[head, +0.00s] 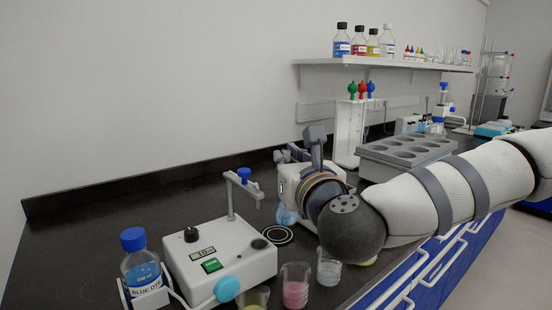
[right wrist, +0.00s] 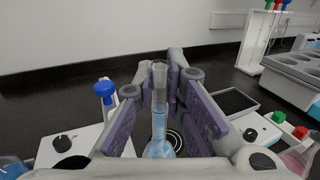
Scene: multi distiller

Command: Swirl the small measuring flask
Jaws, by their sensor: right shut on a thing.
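The small measuring flask (right wrist: 159,122) has a long clear neck and a round bulb with light blue liquid. In the right wrist view it stands between the purple-padded fingers of my right gripper (right wrist: 160,100), which is shut on its neck. In the head view the blue bulb of the flask (head: 286,215) shows below my right gripper (head: 284,158), and my wrist hides its neck. I cannot tell whether the bulb touches the bench. My left gripper is not in view.
A white device (head: 222,258) with a blue knob stands left of the flask, with a blue dye bottle (head: 141,266) beside it. Beakers with pink (head: 295,290) and clear (head: 328,270) liquid stand in front. A grey block with wells (head: 405,152) is at the right.

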